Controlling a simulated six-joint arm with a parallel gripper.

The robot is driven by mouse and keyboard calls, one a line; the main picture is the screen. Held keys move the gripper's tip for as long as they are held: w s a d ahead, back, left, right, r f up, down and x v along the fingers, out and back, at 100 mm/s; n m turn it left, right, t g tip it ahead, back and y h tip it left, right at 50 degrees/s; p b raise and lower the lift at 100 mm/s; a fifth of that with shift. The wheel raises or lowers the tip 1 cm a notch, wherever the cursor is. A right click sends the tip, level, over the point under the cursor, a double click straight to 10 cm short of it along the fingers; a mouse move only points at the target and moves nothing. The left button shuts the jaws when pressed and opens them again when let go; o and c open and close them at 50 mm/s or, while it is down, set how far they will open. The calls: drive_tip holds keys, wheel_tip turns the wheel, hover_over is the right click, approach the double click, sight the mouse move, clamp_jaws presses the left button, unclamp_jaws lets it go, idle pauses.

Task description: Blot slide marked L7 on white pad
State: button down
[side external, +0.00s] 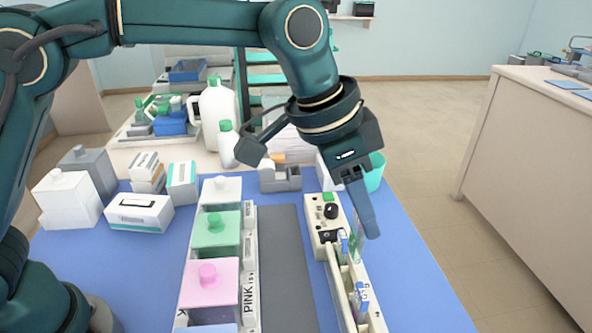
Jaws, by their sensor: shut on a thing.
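My gripper (366,230) points down over the narrow cream rack (337,272) on the right of the blue mat. Its long finger ends beside a thin, greenish glass slide (356,246), and it is shut on that slide. The slide stands upright, close to the rack; I cannot tell whether its lower edge is clear of it. Its mark cannot be read here. Another slide with a blue-and-white label (362,300) stands in the near part of the rack, its writing too small to be sure of. I cannot pick out a white pad with certainty.
Left of a long grey strip (286,265) stand lidded jars, green (217,232) and pink (209,285). White boxes (139,212) stand at the left. A white jug (216,115) and bottle are behind. A teal cup (375,172) is behind my gripper. The mat's right side is clear.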

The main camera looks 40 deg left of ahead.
wheel_tip(320, 180, up, 5)
drive_tip(key=shift+f, duration=0.15)
drive_tip(key=w+a+n+t+y, duration=0.1)
drive_tip(key=w+a+n, duration=0.25)
drive_tip(key=a, duration=0.45)
drive_tip(key=w+a+n+y, duration=0.15)
drive_tip(key=w+a, duration=0.25)
drive_tip(key=a, duration=0.5)
drive_tip(key=s+a+n+y, duration=0.15)
drive_tip(key=a+n, duration=0.55)
drive_tip(key=a, duration=1.3)
drive_tip(key=shift+w+a+f, duration=0.1)
drive_tip(key=shift+w+f, duration=0.05)
drive_tip(key=shift+f, duration=3.2)
drive_tip(key=shift+w+f, duration=0.1)
drive_tip(key=shift+f, duration=3.25)
drive_tip(key=shift+f, duration=0.65)
wheel_tip(320, 180, up, 6)
drive_tip(key=shift+r, duration=0.15)
